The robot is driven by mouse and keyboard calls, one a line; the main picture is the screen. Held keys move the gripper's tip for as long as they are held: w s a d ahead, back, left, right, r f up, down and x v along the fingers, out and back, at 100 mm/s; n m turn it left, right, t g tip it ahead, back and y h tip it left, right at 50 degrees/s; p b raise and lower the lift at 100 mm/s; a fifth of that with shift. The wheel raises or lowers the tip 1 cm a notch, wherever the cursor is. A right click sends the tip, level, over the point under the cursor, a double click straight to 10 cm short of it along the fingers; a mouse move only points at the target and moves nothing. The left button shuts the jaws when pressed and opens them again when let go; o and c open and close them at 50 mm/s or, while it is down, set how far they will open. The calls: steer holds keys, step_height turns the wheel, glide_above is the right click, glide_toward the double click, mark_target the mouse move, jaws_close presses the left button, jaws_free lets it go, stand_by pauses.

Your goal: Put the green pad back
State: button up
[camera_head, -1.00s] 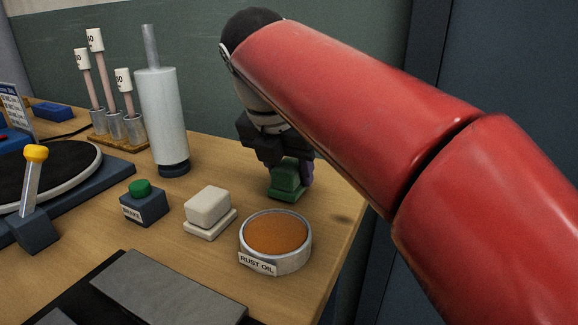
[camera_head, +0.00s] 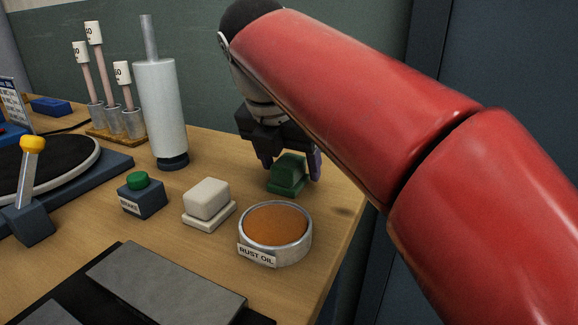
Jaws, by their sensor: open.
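The green pad (camera_head: 288,172) is a small block that sits on a low green base on the wooden bench, behind the rust oil tin. My gripper (camera_head: 292,170) points down over it from behind. Its jaws are open, one finger to the left of the pad and one to the right. The pad rests upright between the fingers, and I cannot tell whether either finger touches it. My red arm reaches in from the right and hides part of the gripper.
A white pad on a white base (camera_head: 207,201) stands left of the round rust oil tin (camera_head: 275,233). A brake button box (camera_head: 141,196), a white cylinder (camera_head: 160,110) and a turntable (camera_head: 60,165) are farther left. Grey flat plates (camera_head: 165,286) lie in front. The bench's right edge is close.

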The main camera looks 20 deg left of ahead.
mark_target(280, 188)
steer(key=p+v, duration=0.2)
steer(key=v, duration=0.6)
steer(key=w+d+f+m, duration=0.1)
steer(key=d+m, duration=0.1)
steer(key=d, duration=0.1)
steer(key=d+f+m, duration=0.1)
steer(key=d+m, duration=0.1)
steer(key=d, duration=0.1)
steer(key=w+d+f+m, duration=0.1)
steer(key=d+m, duration=0.1)
steer(key=d, duration=0.1)
steer(key=shift+w+d+m, duration=0.2)
steer(key=shift+w+m, duration=0.1)
steer(key=shift+w, duration=0.05)
steer(key=s+d+f+m, duration=0.2)
steer(key=d+f+m, duration=0.4)
steer(key=d+m, duration=0.25)
steer(key=s+d+f+m, duration=0.2)
steer(key=d+f+m, duration=0.3)
steer(key=d+m, duration=0.35)
steer(key=s+d+f+m+t, duration=0.1)
steer(key=s+d+f+m, duration=0.5)
steer(key=f+m, duration=0.5)
steer(key=shift+s+d, duration=0.35)
steer(key=shift+s, duration=0.2)
steer(key=shift+a+f, duration=0.1)
